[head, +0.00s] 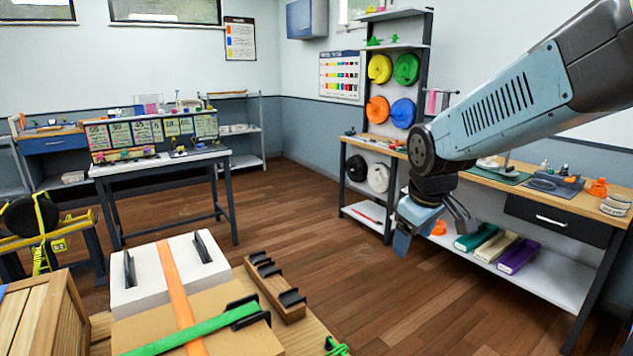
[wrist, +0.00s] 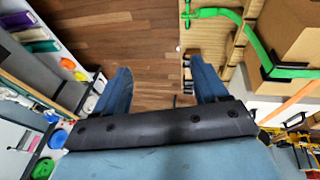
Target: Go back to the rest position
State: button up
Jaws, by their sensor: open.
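My gripper (head: 428,226) hangs from my arm at the right of the head view, over open floor in front of the long bench. In the wrist view my gripper (wrist: 160,88) shows two blue fingers spread wide apart, with only wooden floor between them. It is open and holds nothing. The pallet with the boxes is to the left of my gripper in the head view and apart from it.
A cardboard box (head: 245,341) and a white box (head: 140,292) carry an orange strap (head: 174,275) and a green strap (head: 205,329). A wooden rack (head: 275,287) lies beside them. A wooden crate (head: 45,310) stands left. The floor (head: 330,225) is clear mid-room.

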jog(key=s+d+r+m, duration=0.2)
jog(key=s+r+m, duration=0.1)
jog(key=s, duration=0.3)
jog(key=s+d+r+m+t, duration=0.1)
jog(key=s+d+r+m, duration=0.1)
jog(key=s, duration=0.5)
jog(key=shift+d+r+m+t, duration=0.25)
jog(key=shift+r+m, duration=0.35)
jog(key=shift+m, duration=0.6)
